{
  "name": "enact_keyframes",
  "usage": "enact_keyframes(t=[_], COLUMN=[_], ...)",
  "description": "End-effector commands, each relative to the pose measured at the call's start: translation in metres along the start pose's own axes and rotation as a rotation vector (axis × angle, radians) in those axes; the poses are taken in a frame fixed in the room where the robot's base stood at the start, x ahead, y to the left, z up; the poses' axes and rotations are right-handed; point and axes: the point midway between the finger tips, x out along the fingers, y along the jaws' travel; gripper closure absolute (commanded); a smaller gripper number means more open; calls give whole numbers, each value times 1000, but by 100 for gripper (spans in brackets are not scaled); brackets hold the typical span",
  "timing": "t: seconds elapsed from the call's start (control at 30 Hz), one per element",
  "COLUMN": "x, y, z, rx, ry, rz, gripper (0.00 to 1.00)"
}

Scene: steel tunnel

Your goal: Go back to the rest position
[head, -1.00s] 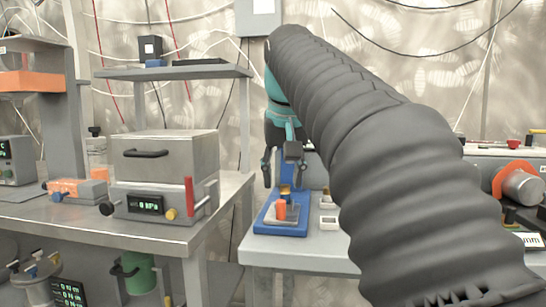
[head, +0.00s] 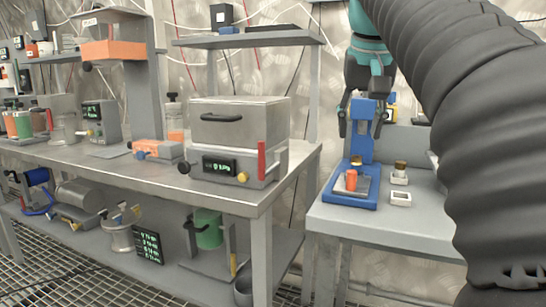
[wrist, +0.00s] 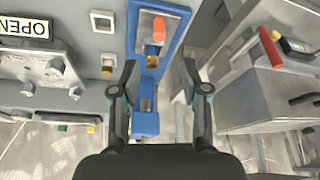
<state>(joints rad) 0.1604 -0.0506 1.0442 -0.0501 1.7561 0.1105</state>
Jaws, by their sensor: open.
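My gripper (head: 361,118) is at the right of the head view, at the end of my dark ribbed arm. It is open and empty, above and in front of the blue stand (head: 350,200) on the small grey table. In the wrist view my gripper (wrist: 158,80) shows its two fingers spread apart, with the blue stand (wrist: 140,45) seen between and beyond them. The fingers touch nothing that I can see.
A steel box (head: 238,125) with a red handle and a display stands on the long workbench (head: 120,165) to the left. A shelf (head: 250,40) rises behind it. Small white holders (head: 400,198) sit beside the blue stand. The grated floor (head: 60,270) shows at the lower left.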

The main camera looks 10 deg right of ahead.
Motion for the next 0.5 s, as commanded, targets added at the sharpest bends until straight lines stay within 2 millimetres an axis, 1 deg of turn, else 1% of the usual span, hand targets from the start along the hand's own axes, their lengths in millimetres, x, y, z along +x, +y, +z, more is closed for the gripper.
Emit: enact_keyframes(t=[0.13,0.23,0.37,0.5], x=[6,17,38,64], y=[-5,-10,-16,-22], z=[14,31,60,96], rx=[-24,-52,-91,-129], ry=[5,13,26,41], rz=[-10,-20,-37,-55], gripper=[55,55,55,55])
